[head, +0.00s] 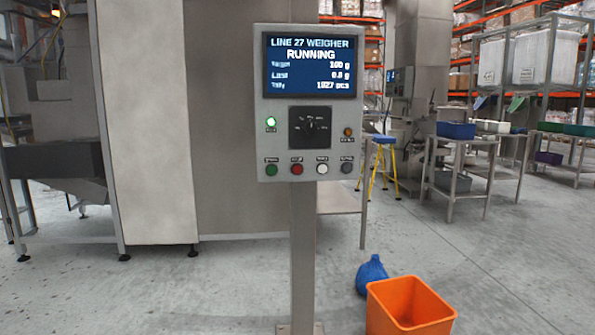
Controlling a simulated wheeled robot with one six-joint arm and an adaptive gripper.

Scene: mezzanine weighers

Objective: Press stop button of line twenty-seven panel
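The line 27 weigher panel (308,105) is a grey box on a steel post (303,255), in the middle of the head view. Its screen (310,66) reads "LINE 27 WEIGHER RUNNING". A green lamp (271,122) glows at its left. Below a black dial plate (310,127) is a row of buttons: a green button (271,170), a red button (297,169), a white button (322,168) and a dark grey button (347,167). Their small labels are too blurred to read surely. My gripper is not in view.
An orange bin (408,308) and a blue bag-like object (371,273) stand on the floor right of the post's foot. A large steel cabinet (150,120) is behind the panel. The floor (500,265) at right is mostly clear before the tables (465,160).

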